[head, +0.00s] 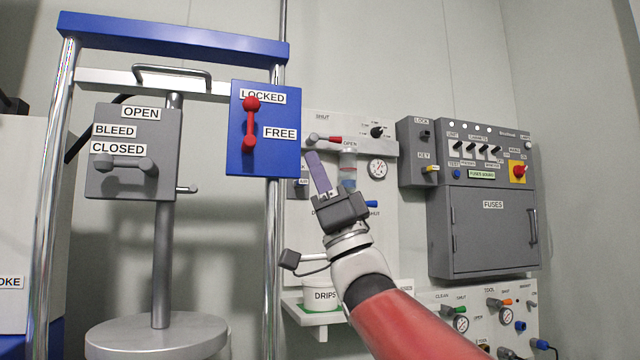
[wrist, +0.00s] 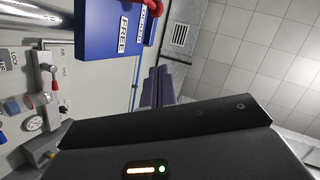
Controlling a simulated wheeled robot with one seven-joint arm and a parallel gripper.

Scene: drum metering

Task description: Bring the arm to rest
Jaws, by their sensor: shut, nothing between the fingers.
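My arm reaches up from the lower right in the head view, and my gripper (head: 317,160) points up and slightly left in front of the wall panel. Its fingers are together with nothing between them. In the wrist view my gripper (wrist: 158,75) shows its purple fingers side by side. The blue plate (head: 264,130) with the LOCKED and FREE labels is just left of my fingertips, which appear apart from it. Its red lever (head: 250,121) stands vertical. The blue plate also shows at the top of the wrist view (wrist: 97,42).
A grey box (head: 130,150) labelled OPEN, BLEED, CLOSED hangs at left, its handle beside CLOSED. A fuse cabinet (head: 482,240) is at right. A shelf (head: 322,316) with a DRIPS cup (head: 322,291) lies behind my arm. A chrome post (head: 272,240) stands left of my gripper.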

